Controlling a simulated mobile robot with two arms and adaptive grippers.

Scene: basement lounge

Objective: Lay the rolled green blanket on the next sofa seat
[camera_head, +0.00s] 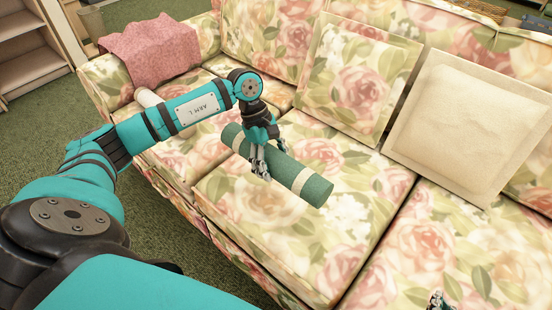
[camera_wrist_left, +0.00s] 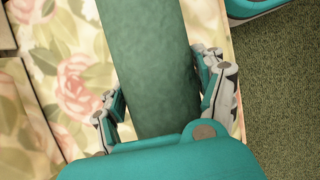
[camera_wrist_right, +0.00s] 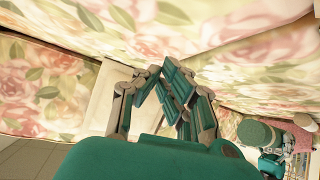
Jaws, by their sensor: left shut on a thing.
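The rolled green blanket (camera_head: 305,183) has pale bands near its ends. It lies lengthwise across the middle seat (camera_head: 300,240) of the floral sofa, on or just above the cushion; I cannot tell if it touches. My left gripper (camera_head: 262,165) comes down from above and is shut around the roll's middle. The left wrist view shows its fingers (camera_wrist_left: 160,95) on both sides of the roll (camera_wrist_left: 155,50). My right gripper (camera_wrist_right: 163,72) is empty, its fingertips together, above the sofa; only a tip shows at the head view's bottom edge. The roll's end (camera_wrist_right: 258,133) shows in the right wrist view.
A pink cloth (camera_head: 150,50) drapes over the sofa's left arm. A floral cushion (camera_head: 358,80) and a cream cushion (camera_head: 470,125) lean on the backrest. A pale rounded thing (camera_head: 148,97) shows behind my left arm. The right seat (camera_head: 450,250) looks bare. Green carpet (camera_head: 160,225) lies in front.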

